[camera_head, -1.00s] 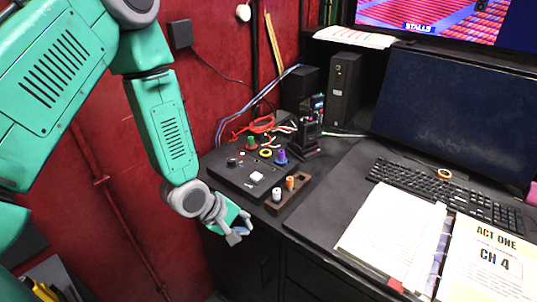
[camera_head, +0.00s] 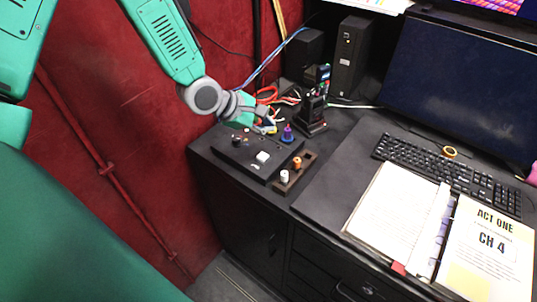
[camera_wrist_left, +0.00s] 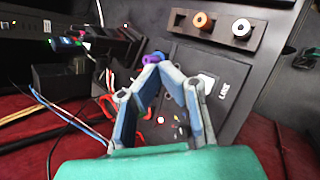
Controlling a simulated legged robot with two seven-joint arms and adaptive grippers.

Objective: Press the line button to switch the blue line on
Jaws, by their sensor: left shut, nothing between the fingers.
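The fingers hide part of the box. My right gripper is not in view.
A purple knob with a blue base (camera_head: 287,133) stands right of my fingers.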

